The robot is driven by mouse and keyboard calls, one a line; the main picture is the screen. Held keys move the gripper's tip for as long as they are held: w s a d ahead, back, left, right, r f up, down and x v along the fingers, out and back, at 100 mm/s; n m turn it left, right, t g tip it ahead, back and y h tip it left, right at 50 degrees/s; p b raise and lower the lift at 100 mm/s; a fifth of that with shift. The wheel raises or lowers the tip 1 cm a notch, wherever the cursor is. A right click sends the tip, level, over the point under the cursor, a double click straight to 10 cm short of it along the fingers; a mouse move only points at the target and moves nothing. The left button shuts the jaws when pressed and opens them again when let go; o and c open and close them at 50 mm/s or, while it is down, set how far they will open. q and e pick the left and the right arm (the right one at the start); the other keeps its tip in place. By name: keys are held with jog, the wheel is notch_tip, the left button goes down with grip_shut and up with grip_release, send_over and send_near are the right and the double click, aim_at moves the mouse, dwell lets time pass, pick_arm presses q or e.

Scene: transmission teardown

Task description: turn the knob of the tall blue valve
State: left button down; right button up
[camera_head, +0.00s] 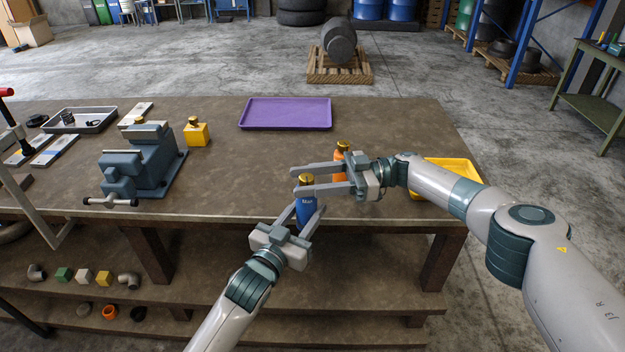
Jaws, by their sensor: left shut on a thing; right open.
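The tall blue valve (307,209) stands upright near the front edge of the workbench, with a round brass knob (306,178) on top and a white label on its side. My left gripper (307,207) comes from below and is shut on the blue body, one finger on each side. My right gripper (294,181) comes from the right and is open. Its two fingers reach past the knob, one on the far side and one on the near side. Whether either finger touches the knob I cannot tell.
An orange valve (341,171) with a brass knob stands just behind my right gripper, partly hidden by it. A yellow valve (197,136), a blue-grey vise (140,165) and a purple tray (285,114) are farther back. A yellow tray (462,167) lies right. The bench's middle is clear.

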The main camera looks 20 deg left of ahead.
pick_arm(q)
jog(key=shift+r, duration=0.1)
pick_arm(e)
jog(key=v, duration=0.7)
jog(key=shift+w+d, duration=0.2)
jog(key=shift+d, duration=0.05)
jog(key=shift+r, duration=0.15)
dwell(0.6)
notch_tip(320, 180, up, 9)
jog(key=shift+r, duration=0.25)
dwell(0.5)
jog(key=shift+w+d, duration=0.1)
